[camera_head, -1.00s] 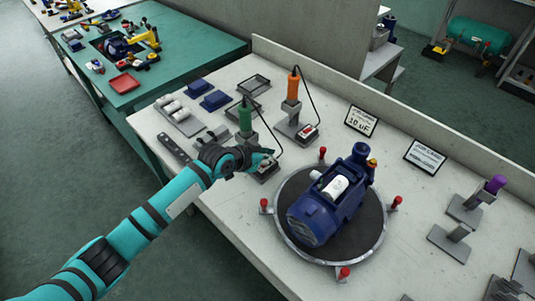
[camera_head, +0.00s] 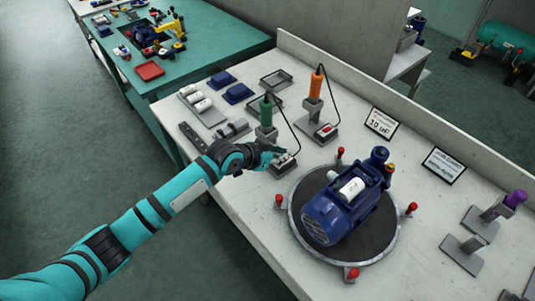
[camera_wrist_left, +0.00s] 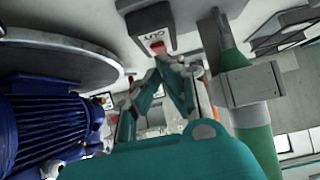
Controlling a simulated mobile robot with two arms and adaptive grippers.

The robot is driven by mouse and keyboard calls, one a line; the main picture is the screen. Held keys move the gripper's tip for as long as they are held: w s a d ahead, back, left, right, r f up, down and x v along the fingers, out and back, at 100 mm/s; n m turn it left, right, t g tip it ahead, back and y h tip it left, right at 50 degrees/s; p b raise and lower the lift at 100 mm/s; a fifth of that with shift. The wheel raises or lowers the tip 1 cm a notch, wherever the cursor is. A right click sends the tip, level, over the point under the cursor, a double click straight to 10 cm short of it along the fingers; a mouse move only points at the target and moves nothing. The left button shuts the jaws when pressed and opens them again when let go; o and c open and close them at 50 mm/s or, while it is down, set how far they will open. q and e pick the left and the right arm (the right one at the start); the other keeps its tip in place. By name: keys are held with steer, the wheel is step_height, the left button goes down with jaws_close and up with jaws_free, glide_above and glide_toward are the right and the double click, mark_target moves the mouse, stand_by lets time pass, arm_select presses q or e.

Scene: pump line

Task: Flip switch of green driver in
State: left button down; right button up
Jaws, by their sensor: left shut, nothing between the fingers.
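The green driver (camera_head: 266,111) stands upright in its grey holder on the light workbench. It also shows large in the left wrist view (camera_wrist_left: 257,145). Its switch box (camera_head: 282,165) sits beside the holder, joined by a black cable. In the left wrist view the switch box (camera_wrist_left: 150,22) is grey with a red rocker (camera_wrist_left: 157,47) and a label that seems to read "OUT". My left gripper (camera_head: 277,153) is shut and empty. Its fingertips (camera_wrist_left: 170,62) are very close to the rocker; I cannot tell whether they touch. My right gripper is out of view.
An orange driver (camera_head: 316,85) with its own switch box stands to the right. A blue pump (camera_head: 340,210) sits on a round turntable (camera_head: 300,235) close to my left gripper. Trays and small parts lie behind left. Two signs (camera_head: 381,122) stand at the back.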

arm_select(q)
steer(key=v, duration=1)
steer(key=shift+s+a+r, duration=0.15)
steer(key=shift+r, duration=0.05)
